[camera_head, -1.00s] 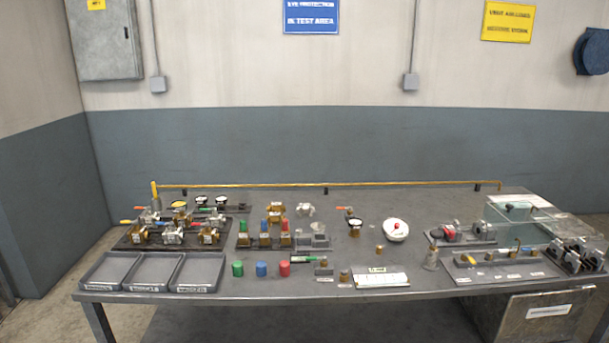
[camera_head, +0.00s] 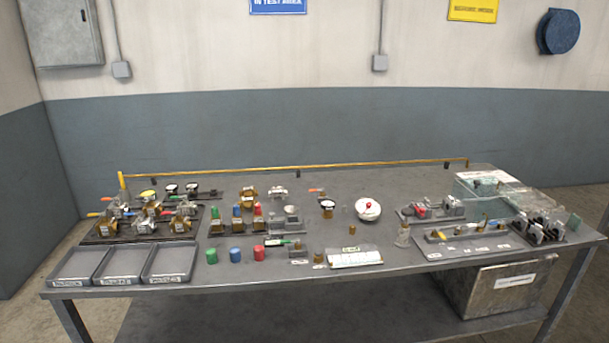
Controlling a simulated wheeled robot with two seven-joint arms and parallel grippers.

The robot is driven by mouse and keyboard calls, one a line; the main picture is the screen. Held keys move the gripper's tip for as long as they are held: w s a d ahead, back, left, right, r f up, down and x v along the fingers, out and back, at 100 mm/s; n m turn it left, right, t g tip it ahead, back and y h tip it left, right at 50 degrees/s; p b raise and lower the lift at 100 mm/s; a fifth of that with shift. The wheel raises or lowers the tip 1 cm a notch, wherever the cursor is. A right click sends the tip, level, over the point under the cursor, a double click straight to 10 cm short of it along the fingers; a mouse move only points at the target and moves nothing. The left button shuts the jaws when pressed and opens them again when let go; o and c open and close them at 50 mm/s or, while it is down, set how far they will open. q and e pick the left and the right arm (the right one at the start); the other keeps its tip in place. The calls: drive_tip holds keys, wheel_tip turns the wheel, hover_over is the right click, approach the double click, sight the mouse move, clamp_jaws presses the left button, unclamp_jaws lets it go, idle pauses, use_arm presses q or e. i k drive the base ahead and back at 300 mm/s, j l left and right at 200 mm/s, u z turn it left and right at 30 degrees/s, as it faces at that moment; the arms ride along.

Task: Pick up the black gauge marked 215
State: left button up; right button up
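Several small gauges stand on the grey workbench (camera_head: 330,285). Two dark-rimmed gauges with pale faces, one (camera_head: 171,190) beside the other (camera_head: 191,188), stand at the back left, right of a yellow gauge (camera_head: 148,195). Another dark gauge with a white face (camera_head: 327,204) stands near the middle on a brass-coloured base. The markings are too small to read, so I cannot tell which gauge is marked 215. Neither of my grippers is in view.
Three grey trays (camera_head: 123,265) lie at the front left, before a rack of valves (camera_head: 140,226). Red, blue and green caps (camera_head: 235,255) stand at the front. A white round dial (camera_head: 367,209) is right of centre. A yellow rail (camera_head: 300,167) runs along the back.

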sight(329, 204)
drive_tip(key=i+j+z, duration=0.15)
drive_tip(key=i, duration=0.4)
drive_tip(key=i+j+z, duration=0.15)
drive_tip(key=i, duration=0.4)
drive_tip(key=i+j+z, duration=0.1)
drive_tip(key=i, duration=0.45)
